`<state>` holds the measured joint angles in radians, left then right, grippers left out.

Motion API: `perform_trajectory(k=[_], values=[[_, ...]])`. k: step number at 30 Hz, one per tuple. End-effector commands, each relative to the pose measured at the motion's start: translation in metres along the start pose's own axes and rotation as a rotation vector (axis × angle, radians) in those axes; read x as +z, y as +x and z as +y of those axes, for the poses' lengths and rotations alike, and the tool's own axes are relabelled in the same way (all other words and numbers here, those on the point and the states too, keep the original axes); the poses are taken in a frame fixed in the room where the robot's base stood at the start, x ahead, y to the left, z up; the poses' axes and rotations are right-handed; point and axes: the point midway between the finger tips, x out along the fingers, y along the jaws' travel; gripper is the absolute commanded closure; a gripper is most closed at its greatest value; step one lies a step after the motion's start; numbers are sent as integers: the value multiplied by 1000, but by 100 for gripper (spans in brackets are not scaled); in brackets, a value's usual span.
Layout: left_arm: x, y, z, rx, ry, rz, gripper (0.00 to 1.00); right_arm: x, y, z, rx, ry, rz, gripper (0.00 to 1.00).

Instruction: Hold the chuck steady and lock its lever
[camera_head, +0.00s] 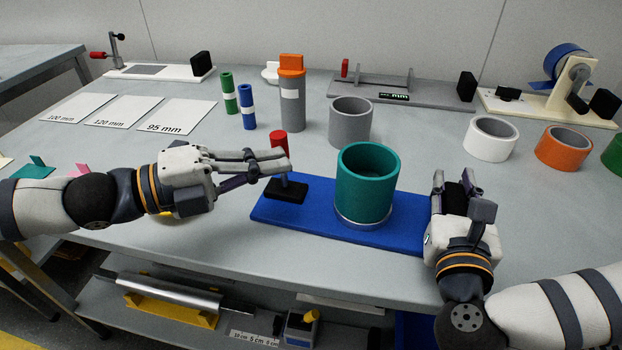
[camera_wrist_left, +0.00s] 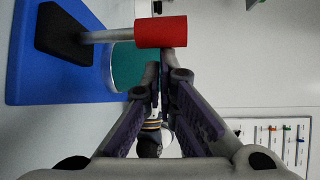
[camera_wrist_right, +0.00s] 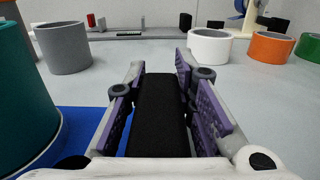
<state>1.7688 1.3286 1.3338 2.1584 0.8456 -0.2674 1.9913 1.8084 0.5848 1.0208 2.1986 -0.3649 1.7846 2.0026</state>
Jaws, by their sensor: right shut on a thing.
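The chuck has a blue base plate (camera_head: 285,214) with a teal cylinder (camera_head: 367,185) upright in a pale ring on it. Its lever, a grey rod with a red knob (camera_head: 278,140), rises from a black block (camera_head: 287,190) at the plate's left end. In the left wrist view, the red knob (camera_wrist_left: 160,32) lies just ahead of my left gripper (camera_wrist_left: 160,72). The left fingers are close together with nothing between them; I cannot tell whether they touch the knob. My right gripper (camera_head: 455,182) is shut on a black handle (camera_wrist_right: 160,115) at the plate's right end.
A grey ring (camera_head: 350,123), a grey cylinder with orange top (camera_head: 292,95), and green (camera_head: 229,92) and blue (camera_head: 247,107) rods stand behind the chuck. White (camera_head: 491,139) and orange (camera_head: 563,148) rings stand to the right. Labelled cards (camera_head: 125,111) lie left.

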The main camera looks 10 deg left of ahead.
Motion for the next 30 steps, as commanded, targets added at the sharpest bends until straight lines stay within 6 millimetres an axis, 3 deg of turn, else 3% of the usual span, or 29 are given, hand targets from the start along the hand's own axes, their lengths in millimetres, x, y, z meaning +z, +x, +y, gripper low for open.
perform_trajectory(k=[9, 30], values=[[12, -15, 6, -160, -120, -4, 100, -6, -1, -1, 0, -5, 14, 100], [18, -23, 10, -172, -128, -3, 100, -6, -1, -1, 0, -5, 14, 100]])
